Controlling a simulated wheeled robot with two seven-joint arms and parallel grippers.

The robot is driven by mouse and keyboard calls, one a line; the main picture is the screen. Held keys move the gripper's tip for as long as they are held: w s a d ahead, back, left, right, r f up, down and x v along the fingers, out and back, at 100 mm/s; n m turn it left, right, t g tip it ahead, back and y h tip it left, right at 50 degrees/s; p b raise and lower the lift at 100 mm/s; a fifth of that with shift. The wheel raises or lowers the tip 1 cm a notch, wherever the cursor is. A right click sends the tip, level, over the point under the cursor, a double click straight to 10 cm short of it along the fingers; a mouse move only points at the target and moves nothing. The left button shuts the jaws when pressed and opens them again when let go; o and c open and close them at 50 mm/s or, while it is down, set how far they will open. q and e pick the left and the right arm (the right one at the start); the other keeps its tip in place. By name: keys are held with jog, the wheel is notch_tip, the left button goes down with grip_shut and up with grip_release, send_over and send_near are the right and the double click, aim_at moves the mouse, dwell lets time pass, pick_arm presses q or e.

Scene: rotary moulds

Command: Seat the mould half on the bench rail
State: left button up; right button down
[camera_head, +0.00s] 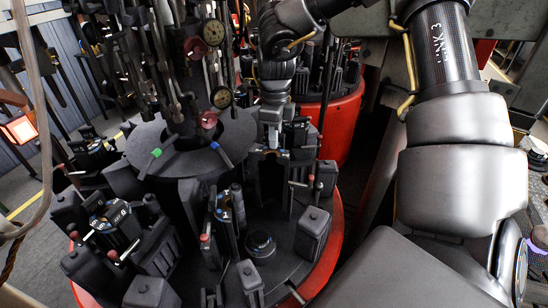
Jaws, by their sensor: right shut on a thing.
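My right arm reaches in from the right, loops over the top and comes down to my right gripper (271,143) above the red-rimmed rotary table. The gripper is shut on a dark mould half (270,172), which stands upright among similar black blocks. The mould half's outline merges with these blocks, and I cannot tell whether it is clear of its mount. My left gripper is not in view. I cannot make out the bench rail.
The near rotary table (328,250) carries several black mould blocks and red-knobbed levers. Gauges (221,97) and hoses crowd its central column. A second red drum (343,122) stands behind. A grey metal frame is at upper right. Little free room shows around the gripper.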

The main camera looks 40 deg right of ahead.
jog(key=shift+r+p, duration=0.6)
jog(key=shift+r, duration=1)
